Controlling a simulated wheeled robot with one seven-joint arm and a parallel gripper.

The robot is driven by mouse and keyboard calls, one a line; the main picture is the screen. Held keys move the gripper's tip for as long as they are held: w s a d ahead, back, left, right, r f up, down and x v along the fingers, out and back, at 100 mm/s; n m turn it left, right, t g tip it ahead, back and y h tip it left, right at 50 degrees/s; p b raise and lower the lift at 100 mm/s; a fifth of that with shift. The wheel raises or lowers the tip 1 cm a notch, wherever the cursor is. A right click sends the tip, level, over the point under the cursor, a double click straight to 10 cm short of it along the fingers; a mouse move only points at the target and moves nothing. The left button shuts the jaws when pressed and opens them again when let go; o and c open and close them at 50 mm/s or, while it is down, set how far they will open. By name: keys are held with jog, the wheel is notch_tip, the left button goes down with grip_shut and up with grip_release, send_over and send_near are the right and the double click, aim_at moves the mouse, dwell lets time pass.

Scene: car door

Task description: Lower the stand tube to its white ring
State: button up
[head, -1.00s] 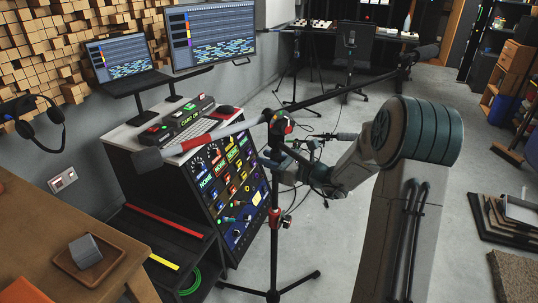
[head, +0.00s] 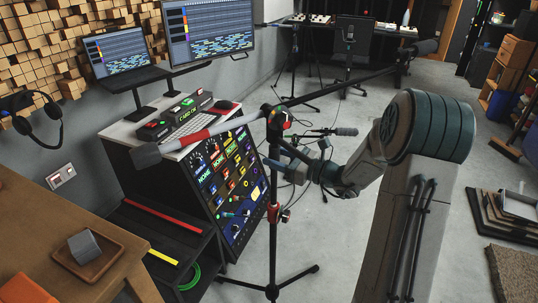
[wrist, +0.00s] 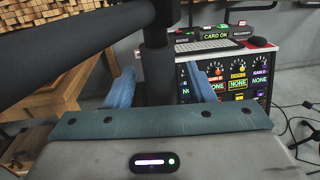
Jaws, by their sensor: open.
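The microphone stand's dark upright tube (head: 273,178) stands vertical in the middle of the head view. Its top joint (head: 278,120) carries a long boom with a red and white band. Lower on the upright is a red collar and clamp (head: 275,213). I cannot clearly make out a white ring there. My gripper (head: 280,158) is at the tube below the top joint. In the wrist view its blue fingers (wrist: 158,78) are open, one on each side of the dark tube (wrist: 156,60), with visible gaps.
The boom (head: 340,85) slants across above my gripper. A console rack (head: 228,180) stands close at left of the stand, with a keyboard and monitors above. The stand's tripod feet (head: 272,290) spread over the floor. A wooden desk (head: 60,220) is at lower left.

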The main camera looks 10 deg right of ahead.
jog(key=v, duration=1)
jog(key=shift+d, duration=0.2)
jog(key=shift+s, duration=0.15)
